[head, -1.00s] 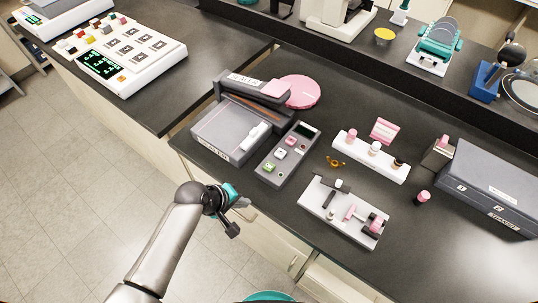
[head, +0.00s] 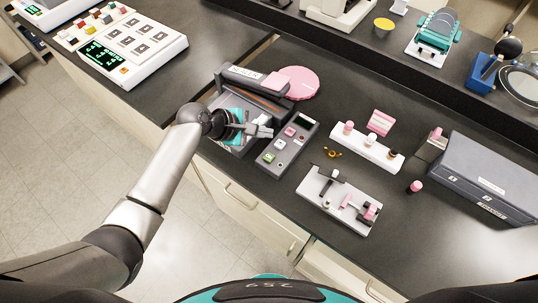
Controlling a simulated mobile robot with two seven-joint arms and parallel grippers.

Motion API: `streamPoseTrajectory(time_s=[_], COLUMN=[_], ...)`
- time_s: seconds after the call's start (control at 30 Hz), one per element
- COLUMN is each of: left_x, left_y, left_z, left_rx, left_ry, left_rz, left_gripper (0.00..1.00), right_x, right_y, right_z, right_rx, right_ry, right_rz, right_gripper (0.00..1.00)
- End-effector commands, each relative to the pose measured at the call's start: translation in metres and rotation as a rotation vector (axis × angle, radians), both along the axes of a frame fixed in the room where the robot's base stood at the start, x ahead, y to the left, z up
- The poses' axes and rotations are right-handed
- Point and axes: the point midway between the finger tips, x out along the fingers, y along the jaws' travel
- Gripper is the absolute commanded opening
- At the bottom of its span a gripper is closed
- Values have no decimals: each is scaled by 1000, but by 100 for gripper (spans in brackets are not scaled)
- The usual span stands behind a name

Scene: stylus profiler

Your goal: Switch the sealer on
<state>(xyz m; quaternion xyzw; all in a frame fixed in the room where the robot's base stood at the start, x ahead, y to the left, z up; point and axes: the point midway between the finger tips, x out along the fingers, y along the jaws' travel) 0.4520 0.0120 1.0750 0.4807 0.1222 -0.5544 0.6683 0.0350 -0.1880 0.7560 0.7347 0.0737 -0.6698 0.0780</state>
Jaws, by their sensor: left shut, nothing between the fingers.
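The sealer (head: 262,80) is a grey machine with a raised, labelled upper arm; it stands near the front edge of the dark bench. A grey control box (head: 273,169) lies to its right, with a dark display (head: 305,122), a pink button (head: 290,132), a pale button (head: 280,145) and a green button (head: 268,158). My left gripper (head: 268,130) is shut and empty. It appears over the sealer's front body, just left of the control box, and hides part of that body. I cannot tell its height above them. My right gripper is not in view.
A round pink pad (head: 297,82) lies behind the sealer. A white rack with small bottles (head: 361,147) and a white tray with tools (head: 328,214) stand to the right. A grey case (head: 480,175) is at far right. A keypad instrument (head: 133,45) stands at upper left.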

Motion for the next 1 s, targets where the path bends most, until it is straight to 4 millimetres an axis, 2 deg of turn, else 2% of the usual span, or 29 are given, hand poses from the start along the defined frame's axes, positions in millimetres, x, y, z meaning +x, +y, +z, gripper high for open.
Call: streamPoseTrajectory(time_s=[0.27,0.8,1.0], left_x=[0,-1,0], left_y=[0,0,0], left_z=[-22,-69,-86], left_rx=[0,2,1], left_ry=[2,0,0], left_rz=[0,-1,1], left_gripper=[0,0,0], right_x=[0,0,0], right_y=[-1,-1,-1], right_z=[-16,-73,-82], right_rx=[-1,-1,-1], right_ry=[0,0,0], right_rz=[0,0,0], right_gripper=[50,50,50])
